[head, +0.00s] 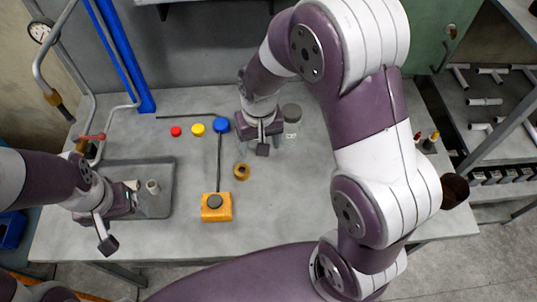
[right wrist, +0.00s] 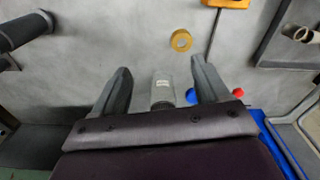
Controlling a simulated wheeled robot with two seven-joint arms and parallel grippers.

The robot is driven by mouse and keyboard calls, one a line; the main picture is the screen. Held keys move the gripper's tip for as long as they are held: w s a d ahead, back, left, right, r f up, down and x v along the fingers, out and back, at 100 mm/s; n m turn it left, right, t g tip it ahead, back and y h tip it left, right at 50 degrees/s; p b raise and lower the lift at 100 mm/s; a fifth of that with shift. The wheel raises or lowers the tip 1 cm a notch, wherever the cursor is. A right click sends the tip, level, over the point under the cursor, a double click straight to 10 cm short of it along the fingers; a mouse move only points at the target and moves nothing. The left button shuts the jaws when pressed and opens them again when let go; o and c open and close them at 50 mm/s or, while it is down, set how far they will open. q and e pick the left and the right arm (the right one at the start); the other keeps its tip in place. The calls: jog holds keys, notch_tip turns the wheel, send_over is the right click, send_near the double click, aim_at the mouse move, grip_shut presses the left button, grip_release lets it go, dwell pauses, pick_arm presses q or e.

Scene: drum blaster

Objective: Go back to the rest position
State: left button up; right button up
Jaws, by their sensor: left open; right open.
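My right gripper (head: 262,140) is open over the back of the grey table (head: 275,220). A grey labelled canister (head: 291,120) stands upright just right of it in the head view. In the right wrist view the canister (right wrist: 162,90) shows between the two spread fingers of the right gripper (right wrist: 162,80), and no grip on it is seen. My left gripper (head: 119,215) is open above the grey tray (head: 170,172) at the table's left. A pale cylinder (head: 153,187) stands in the tray just right of the left gripper.
Red (head: 176,131), yellow (head: 198,130) and blue (head: 221,125) buttons line the back. A yellow ring (head: 241,172) and an orange block (head: 216,208) with a dark rod lie mid-table. A shelf (head: 480,100) with pipes stands right. The front right tabletop is clear.

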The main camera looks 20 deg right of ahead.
jog(key=s+d+r, duration=0.1)
jog(key=s+d, duration=0.1)
jog(key=s, duration=0.3)
jog(key=s+d+r+n, duration=0.1)
jog(key=s+d+r, duration=0.1)
jog(key=s, duration=0.2)
jog(key=shift+s+d+t, duration=0.25)
jog(key=shift+s+t, duration=0.1)
jog(key=shift+t, duration=0.05)
